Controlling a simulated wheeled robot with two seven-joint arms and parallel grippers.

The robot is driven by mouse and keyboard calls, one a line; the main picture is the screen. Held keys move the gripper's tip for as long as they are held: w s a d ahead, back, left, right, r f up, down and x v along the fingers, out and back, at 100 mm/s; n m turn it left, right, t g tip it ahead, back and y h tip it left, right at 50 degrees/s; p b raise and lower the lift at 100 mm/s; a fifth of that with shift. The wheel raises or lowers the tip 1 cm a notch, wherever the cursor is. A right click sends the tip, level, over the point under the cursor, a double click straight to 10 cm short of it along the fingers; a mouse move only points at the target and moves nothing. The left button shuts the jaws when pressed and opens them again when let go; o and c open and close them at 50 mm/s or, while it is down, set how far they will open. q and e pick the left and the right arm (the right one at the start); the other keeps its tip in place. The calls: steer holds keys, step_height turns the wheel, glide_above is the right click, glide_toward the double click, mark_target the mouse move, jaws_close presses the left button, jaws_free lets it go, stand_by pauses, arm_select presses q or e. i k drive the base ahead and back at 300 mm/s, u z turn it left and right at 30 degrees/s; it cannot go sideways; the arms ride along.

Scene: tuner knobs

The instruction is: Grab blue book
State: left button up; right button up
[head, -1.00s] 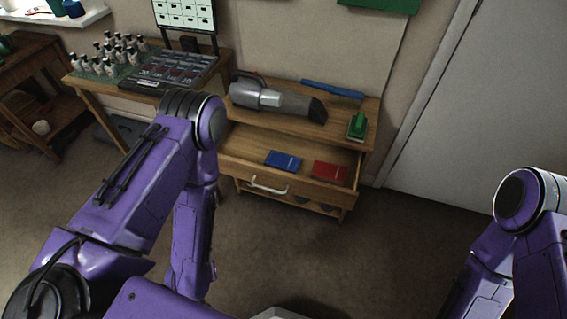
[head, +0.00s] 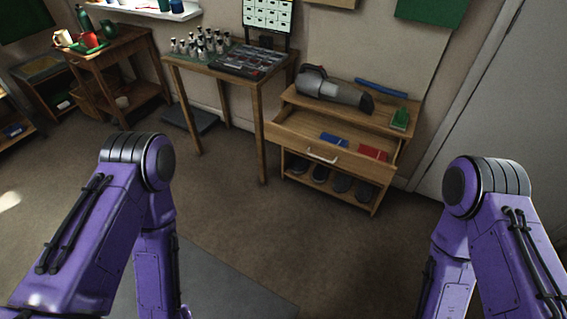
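The blue book (head: 333,140) lies flat in the open drawer (head: 314,154) of a low wooden cabinet at the right of the head view. A red book (head: 373,153) lies to its right in the same drawer. The drawer is pulled out and has a pale handle. My two purple arms show at the lower left and lower right, well in front of the cabinet. Both grippers are outside the view, so their state is hidden.
A handheld vacuum (head: 334,89) and a green-handled brush (head: 400,119) lie on the cabinet top (head: 343,104). Shoes sit on the shelf below. A wooden table (head: 198,70) with small bottles stands to the left. The floor (head: 250,220) between my arms and the cabinet is clear.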

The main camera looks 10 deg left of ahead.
mark_target(328, 137)
steer(key=u, duration=0.75)
steer(key=k, duration=0.1)
steer(key=z, duration=1.6)
steer(key=i, duration=1.5)
steer(key=u, duration=0.65)
